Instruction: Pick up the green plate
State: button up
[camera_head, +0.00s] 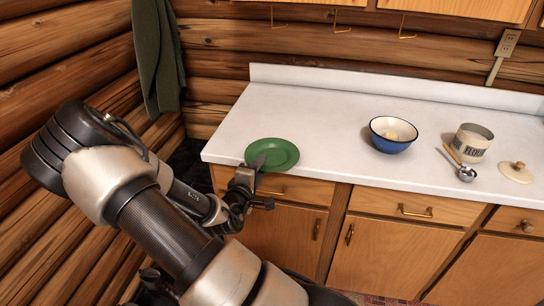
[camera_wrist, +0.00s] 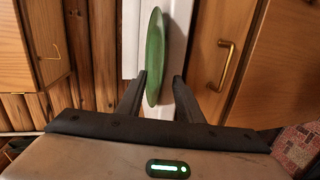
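A round green plate (camera_head: 275,154) lies flat on the white counter (camera_head: 300,105), near its left front corner. My gripper (camera_head: 258,180) is at the counter's front edge, at the plate's near left rim. In the wrist view the plate (camera_wrist: 154,57) appears edge-on as a narrow oval, its near end reaching between the two fingertips of my gripper (camera_wrist: 160,84). The fingers are apart, one on each side of the plate's rim. A gap shows between the rim and the right finger; the left finger is very close to the rim, and I cannot tell whether it touches.
A blue bowl (camera_head: 391,136), a flour canister (camera_head: 471,142), a metal scoop (camera_head: 464,172) and a pale lid (camera_head: 516,172) stand farther right on the counter. Wooden cabinets with brass handles (camera_head: 415,211) are below. A green cloth (camera_head: 157,58) hangs on the log wall at left.

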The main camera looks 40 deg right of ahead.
grip_shut()
jog(key=shift+r, duration=0.1)
